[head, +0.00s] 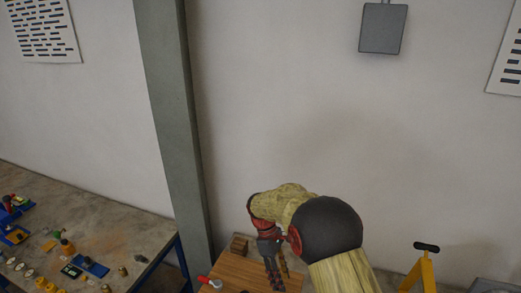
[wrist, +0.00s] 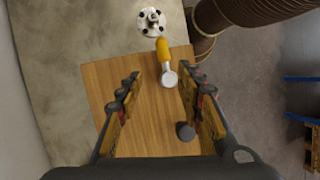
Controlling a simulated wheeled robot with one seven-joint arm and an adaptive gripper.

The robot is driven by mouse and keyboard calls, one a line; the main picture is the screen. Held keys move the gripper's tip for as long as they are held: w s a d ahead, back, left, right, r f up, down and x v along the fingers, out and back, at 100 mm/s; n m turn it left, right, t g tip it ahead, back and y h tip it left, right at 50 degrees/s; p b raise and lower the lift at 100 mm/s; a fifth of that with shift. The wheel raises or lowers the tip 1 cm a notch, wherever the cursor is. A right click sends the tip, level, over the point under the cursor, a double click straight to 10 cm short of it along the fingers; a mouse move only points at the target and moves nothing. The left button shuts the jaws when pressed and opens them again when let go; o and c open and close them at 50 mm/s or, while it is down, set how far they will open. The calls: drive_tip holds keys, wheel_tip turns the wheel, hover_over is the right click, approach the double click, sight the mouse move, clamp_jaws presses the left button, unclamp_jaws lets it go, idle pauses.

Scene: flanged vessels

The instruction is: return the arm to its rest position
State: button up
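My arm (head: 331,232), in a yellowish sleeve with a dark round joint, reaches out at the lower middle of the head view. My gripper (head: 279,282) points down there over a wooden surface (head: 234,268). In the wrist view my gripper (wrist: 160,73) is open, its two fingers well apart, with nothing held between them. Below it lies the wooden surface (wrist: 106,78). A tool with a yellow handle (wrist: 163,49) and a pale round end lies at its far edge. A dark round thing (wrist: 185,131) is near the right finger.
A bench (head: 117,227) with several small parts stands at the left, beside a grey column (head: 172,110). A yellow stand (head: 426,272) is at the right. The wrist view shows a flanged fitting (wrist: 152,22) and a brown ribbed hose (wrist: 240,14). The wall above is mostly clear.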

drive_tip(key=s+m, duration=0.1)
drive_tip(key=s+f+m, duration=0.1)
drive_tip(key=s, duration=0.1)
drive_tip(key=shift+s+d, duration=0.1)
drive_tip(key=s+d+r+m+t+y+b, duration=0.1)
drive_tip(key=s+d+r+m+t+b, duration=0.1)
drive_tip(key=s+b, duration=0.5)
drive_tip(key=s+d+r+m+t+y+b, duration=0.1)
drive_tip(key=s+d+r+m+t+b, duration=0.1)
drive_tip(key=s+d+m+t+b, duration=0.2)
drive_tip(key=s+d+r+m+t+y+b, duration=0.1)
drive_tip(key=s+d+r+m+t+b, duration=0.1)
drive_tip(key=s+b, duration=0.8)
drive_tip(key=s+d+m+t, duration=0.1)
drive_tip(key=s+d+m, duration=0.1)
drive_tip(key=s+d, duration=0.1)
drive_tip(key=shift+s+d+m, duration=0.15)
drive_tip(key=shift+d+m, duration=0.05)
drive_tip(key=shift+m, duration=0.1)
drive_tip(key=shift+r, duration=0.1)
idle(1.2)
